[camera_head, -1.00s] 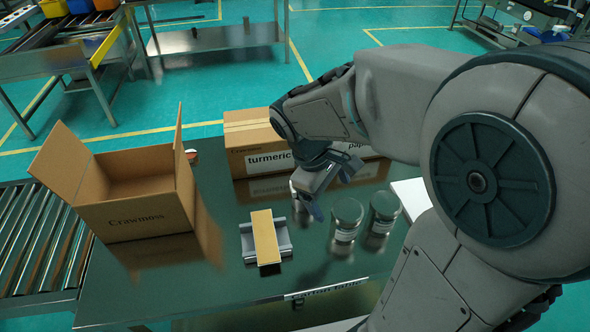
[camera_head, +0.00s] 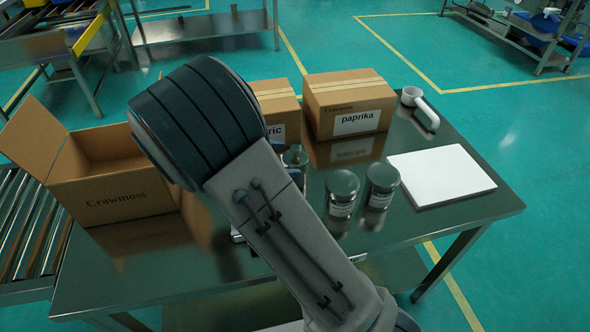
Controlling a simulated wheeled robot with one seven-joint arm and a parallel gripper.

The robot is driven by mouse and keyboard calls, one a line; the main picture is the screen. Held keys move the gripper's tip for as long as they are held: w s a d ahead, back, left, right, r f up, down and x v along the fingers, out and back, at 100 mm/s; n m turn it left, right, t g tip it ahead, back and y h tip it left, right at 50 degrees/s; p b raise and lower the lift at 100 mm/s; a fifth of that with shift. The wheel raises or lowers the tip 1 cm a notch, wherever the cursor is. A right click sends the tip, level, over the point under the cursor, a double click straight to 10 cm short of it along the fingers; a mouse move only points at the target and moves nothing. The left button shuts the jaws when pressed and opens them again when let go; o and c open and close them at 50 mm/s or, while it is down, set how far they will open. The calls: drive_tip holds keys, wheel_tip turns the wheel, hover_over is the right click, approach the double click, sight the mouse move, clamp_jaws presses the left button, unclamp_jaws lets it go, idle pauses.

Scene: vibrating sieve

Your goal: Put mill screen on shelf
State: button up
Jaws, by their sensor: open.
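I cannot pick out the mill screen with certainty in this view. Two lidded metal jars with labels, one at the left (camera_head: 342,193) and one at the right (camera_head: 381,185), stand on the dark metal table (camera_head: 455,212). A smaller metal piece (camera_head: 295,157) stands behind them, partly behind my arm. My arm crosses the middle of the view and hides the table behind it, including most of the grey holder with the tan bar. My gripper is not visible. No shelf can be clearly made out as the task's shelf.
An open Crawmoss carton (camera_head: 120,200) stands at the left beside a roller conveyor (camera_head: 25,235). A paprika box (camera_head: 350,105) and another box (camera_head: 275,105) stand at the back. A white board (camera_head: 441,175) and a white scoop (camera_head: 427,113) lie at the right.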

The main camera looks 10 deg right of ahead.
sight(292, 158)
drive_tip(key=x, duration=0.6)
drive_tip(key=shift+r+b, duration=0.15)
drive_tip(key=shift+b, duration=0.25)
drive_tip(key=shift+r, duration=0.1)
drive_tip(key=c, duration=1.4)
